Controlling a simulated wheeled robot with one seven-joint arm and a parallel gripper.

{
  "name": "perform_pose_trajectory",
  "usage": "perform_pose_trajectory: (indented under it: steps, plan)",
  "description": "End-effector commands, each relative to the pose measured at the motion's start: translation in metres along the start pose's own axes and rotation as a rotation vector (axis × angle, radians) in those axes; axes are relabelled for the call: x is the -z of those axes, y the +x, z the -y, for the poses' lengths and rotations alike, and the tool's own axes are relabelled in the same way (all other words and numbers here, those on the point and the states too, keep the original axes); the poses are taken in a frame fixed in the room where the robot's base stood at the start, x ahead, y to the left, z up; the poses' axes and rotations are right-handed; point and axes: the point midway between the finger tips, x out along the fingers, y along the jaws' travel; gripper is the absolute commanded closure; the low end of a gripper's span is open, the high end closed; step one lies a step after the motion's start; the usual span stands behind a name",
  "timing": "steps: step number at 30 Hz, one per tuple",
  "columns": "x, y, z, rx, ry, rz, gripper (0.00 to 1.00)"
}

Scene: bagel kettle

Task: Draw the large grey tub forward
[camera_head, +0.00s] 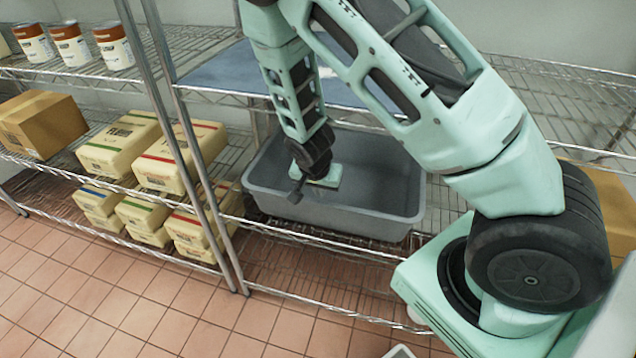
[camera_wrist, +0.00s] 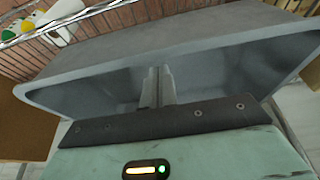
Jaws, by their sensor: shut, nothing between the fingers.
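The large grey tub (camera_head: 345,212) stands on a middle wire shelf, its front wall close to the shelf's front edge. It is open-topped, and in the head view I see no contents apart from my arm's end. My gripper (camera_wrist: 158,86) reaches down into the tub, with its fingers together and nothing between them. In the wrist view the tub's grey wall (camera_wrist: 170,45) spans the picture just beyond the fingertips. I cannot tell whether the fingers touch it. In the head view my wrist hides part of the tub's inside, and the fingertips do not show clearly.
A wire shelf with a blue-grey sheet (camera_head: 225,72) lies above the tub. A metal post (camera_head: 205,195) stands left of the tub, with wrapped packages (camera_head: 165,160) and a cardboard box (camera_head: 40,122) beyond it. The tiled floor (camera_head: 150,300) in front is clear at left.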

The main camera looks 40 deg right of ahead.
Motion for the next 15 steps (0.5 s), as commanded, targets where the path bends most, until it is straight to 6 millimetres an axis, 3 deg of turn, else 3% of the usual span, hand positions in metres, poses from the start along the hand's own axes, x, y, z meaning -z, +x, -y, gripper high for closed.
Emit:
perform_pose_trajectory:
  steps: [6,15]
  plan:
    - [0.000,0.026,0.000,-0.002,-0.001,0.001,1.00]
    - [0.000,0.031,0.000,0.001,-0.001,0.001,1.00]
